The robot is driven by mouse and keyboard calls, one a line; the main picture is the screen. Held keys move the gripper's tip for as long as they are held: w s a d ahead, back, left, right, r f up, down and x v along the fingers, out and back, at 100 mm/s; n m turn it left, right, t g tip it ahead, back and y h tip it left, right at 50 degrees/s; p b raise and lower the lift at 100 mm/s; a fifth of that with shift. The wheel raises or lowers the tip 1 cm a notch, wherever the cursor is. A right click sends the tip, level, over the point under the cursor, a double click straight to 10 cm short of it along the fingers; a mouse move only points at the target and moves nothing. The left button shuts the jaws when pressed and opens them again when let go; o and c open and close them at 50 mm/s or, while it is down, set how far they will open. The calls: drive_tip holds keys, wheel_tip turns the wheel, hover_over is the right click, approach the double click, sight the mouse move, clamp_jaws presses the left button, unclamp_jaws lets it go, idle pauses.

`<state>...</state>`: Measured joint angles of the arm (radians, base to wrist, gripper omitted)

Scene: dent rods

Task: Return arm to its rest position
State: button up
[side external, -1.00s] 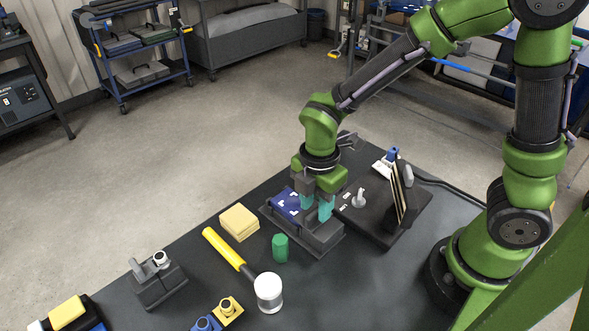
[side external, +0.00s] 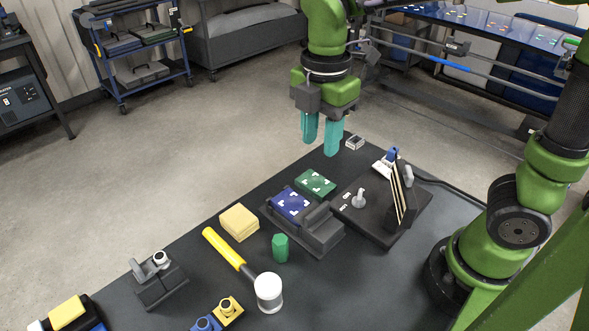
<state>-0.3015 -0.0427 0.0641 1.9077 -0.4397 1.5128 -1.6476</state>
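My gripper (side external: 322,145) hangs in the air above the far end of the dark table, with its teal fingers pointing down. The two fingers are apart with nothing visible between them, and they touch nothing that I can see. Below it, a blue plate with white marks (side external: 290,203) sits on a dark block fixture (side external: 322,236). A green plate with white marks (side external: 316,183) lies just behind the blue one.
A dark stand with upright slats (side external: 402,195) is right of the fixture. The air around my gripper is clear.

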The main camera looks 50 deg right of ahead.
drive_tip(key=shift+r, duration=0.1)
idle(0.3)
drive_tip(key=s+d+m+t+y, duration=0.1)
drive_tip(key=s+d+m+t, duration=0.2)
drive_tip(key=m, duration=0.8)
drive_tip(key=s+d+m+t+y, duration=0.1)
drive_tip(key=s+d+m+t, duration=0.2)
drive_tip(key=m, duration=0.8)
drive_tip(key=shift+s+d+r+t, duration=0.15)
drive_tip(key=shift+d+r+t, duration=0.4)
drive_tip(key=shift+d, duration=0.6)
